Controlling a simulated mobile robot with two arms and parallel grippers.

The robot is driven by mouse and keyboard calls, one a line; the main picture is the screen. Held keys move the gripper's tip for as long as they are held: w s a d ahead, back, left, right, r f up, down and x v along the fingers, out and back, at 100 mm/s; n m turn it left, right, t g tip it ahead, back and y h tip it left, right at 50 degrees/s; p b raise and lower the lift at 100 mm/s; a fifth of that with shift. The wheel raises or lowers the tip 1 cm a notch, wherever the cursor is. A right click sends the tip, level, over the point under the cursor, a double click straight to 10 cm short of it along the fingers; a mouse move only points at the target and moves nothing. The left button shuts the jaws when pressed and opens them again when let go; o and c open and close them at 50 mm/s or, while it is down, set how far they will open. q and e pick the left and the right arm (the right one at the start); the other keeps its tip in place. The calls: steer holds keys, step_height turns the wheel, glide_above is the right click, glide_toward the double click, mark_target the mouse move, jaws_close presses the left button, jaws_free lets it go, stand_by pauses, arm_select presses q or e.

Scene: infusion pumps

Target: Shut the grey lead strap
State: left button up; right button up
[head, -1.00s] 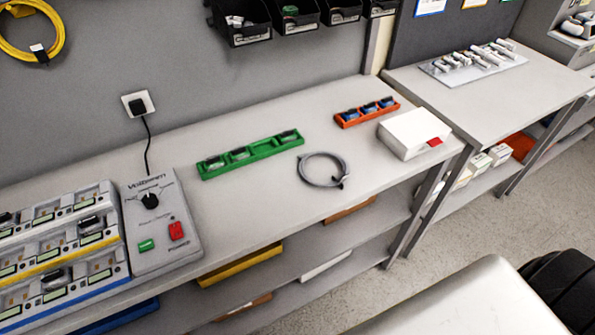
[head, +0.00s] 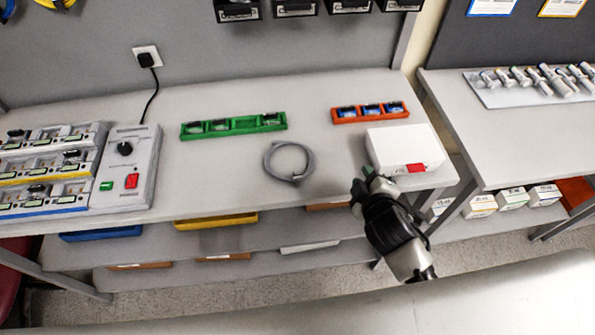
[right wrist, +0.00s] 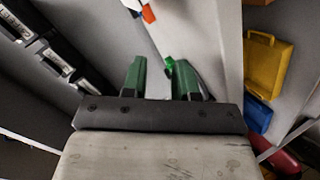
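The grey lead (head: 289,162) lies coiled in a ring on the bench. A small darker piece, perhaps its strap (head: 296,179), shows at the near side of the coil. It is too small to tell whether it is open or shut. My right gripper (head: 370,181) is in front of the bench's near edge, to the right of the lead and apart from it. Its two green fingers stand apart with nothing between them in the right wrist view (right wrist: 160,80). The lead cannot be made out in that view. My left gripper is not in view.
A white box (head: 400,147) with a red tab is just beyond my right gripper. Green (head: 235,126) and orange (head: 370,113) trays lie behind the lead. A control box (head: 127,165) and a charger rack (head: 50,168) stand left. The bench around the lead is clear.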

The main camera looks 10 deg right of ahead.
steer(key=w+a+r+n+t+y, duration=0.1)
steer(key=w+a+r+n+y, duration=0.2)
steer(key=a+r+n+y, duration=0.55)
steer(key=w+a+r+n+t+y, duration=0.15)
steer(key=r+n+y, duration=0.35)
steer(key=n, duration=0.9)
steer(key=n+g+h+p, duration=0.1)
steer(key=n+g+h, duration=0.2)
steer(key=n+g, duration=1.55)
glide_toward(297, 176)
steer(key=s+n+t, duration=0.3)
steer(key=n+t, duration=0.1)
steer(key=t, duration=0.1)
steer(key=p+x, duration=0.1)
steer(key=x, duration=0.3)
steer(key=p+x, duration=0.2)
steer(key=x, duration=0.2)
steer(key=shift+s+a+f, duration=0.2)
steer(key=shift+a+f, duration=0.05)
steer(key=shift+f, duration=0.1)
steer(key=shift+x, duration=0.75)
steer(key=shift+d+f, duration=0.1)
steer(key=shift+c, duration=0.4)
jaws_close()
